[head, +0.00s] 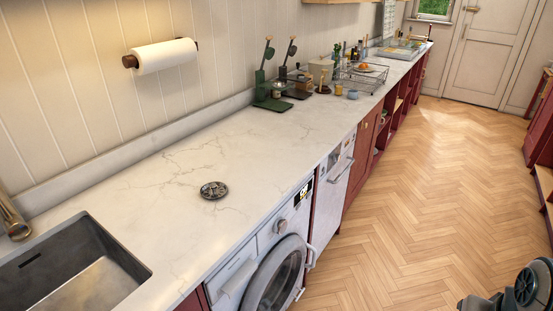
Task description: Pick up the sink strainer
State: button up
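The sink strainer (214,190) is a small, round, dark metal disc with a patterned top. It lies flat on the white marble countertop (150,205), to the right of the sink and above the washing machine. Nothing touches it. A dark grey and blue rounded part at the bottom right corner looks like part of my own arm. My gripper's fingers do not show in the head view.
The grey sink (90,285) with its tap (12,218) is at the lower left. A washing machine (275,265) stands under the counter. A paper towel roll (165,56) hangs on the wall. Bottles and a dish rack (360,78) crowd the far counter. The wooden floor is clear.

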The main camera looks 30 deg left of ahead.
aim_at(213, 190)
jog(key=u, duration=0.3)
jog(key=i, duration=1.15)
jog(key=u, duration=1.6)
jog(key=i, duration=0.65)
jog(key=u, duration=0.55)
